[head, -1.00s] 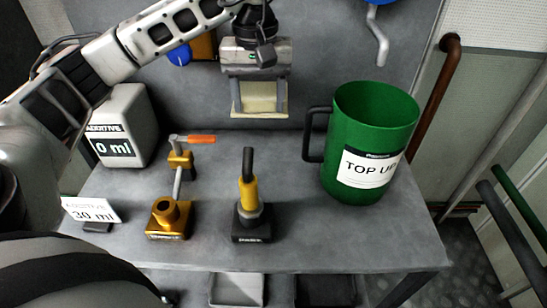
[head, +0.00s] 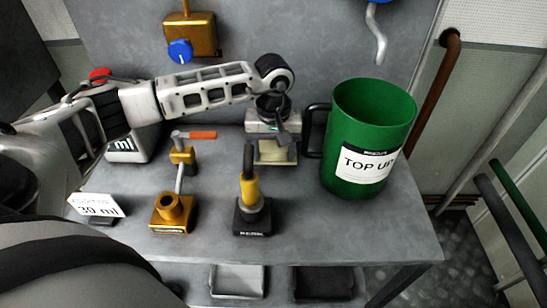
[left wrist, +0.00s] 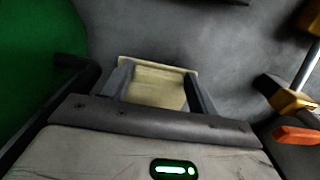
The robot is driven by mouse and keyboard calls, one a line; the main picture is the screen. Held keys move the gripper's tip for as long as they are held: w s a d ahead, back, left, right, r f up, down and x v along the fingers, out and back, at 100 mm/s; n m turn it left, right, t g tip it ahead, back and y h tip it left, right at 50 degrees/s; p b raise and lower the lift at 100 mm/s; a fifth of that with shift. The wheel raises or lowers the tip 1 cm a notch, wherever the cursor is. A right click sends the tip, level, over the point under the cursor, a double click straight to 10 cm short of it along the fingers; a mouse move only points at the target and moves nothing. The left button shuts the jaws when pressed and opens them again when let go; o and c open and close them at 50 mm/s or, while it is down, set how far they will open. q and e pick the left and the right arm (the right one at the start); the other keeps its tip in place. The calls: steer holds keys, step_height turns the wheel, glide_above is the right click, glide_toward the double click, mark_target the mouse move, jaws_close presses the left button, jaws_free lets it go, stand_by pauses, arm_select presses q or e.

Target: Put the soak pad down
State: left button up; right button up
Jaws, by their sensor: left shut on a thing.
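The soak pad (head: 276,152) is a pale yellow, flat square piece. My left gripper (head: 276,150) is shut on it, low over the back of the grey bench, just left of the green jug. In the left wrist view the pad (left wrist: 157,86) sits between the two grey fingers of the gripper (left wrist: 158,92). I cannot tell whether the pad touches the bench top. My right gripper is not in view.
The green TOP UP jug (head: 372,125) stands close right of the gripper, its dark handle (head: 314,130) nearest. In front are a yellow-and-black handled tool (head: 250,205) and a brass fitting (head: 172,213) with an orange lever (head: 196,135). A 30 ml card (head: 97,206) stands at left. The bench's front right (head: 350,232) is clear.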

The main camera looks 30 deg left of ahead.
mark_target(273, 162)
arm_select(q)
step_height(273, 162, down, 3)
steer(key=shift+r, duration=0.1)
steer(key=shift+f, duration=0.2)
steer(key=o, duration=0.7)
steer(key=shift+r, duration=0.1)
steer(key=shift+r, duration=0.5)
step_height(273, 162, up, 11)
steer(key=shift+r+b, duration=0.1)
steer(key=shift+b, duration=0.45)
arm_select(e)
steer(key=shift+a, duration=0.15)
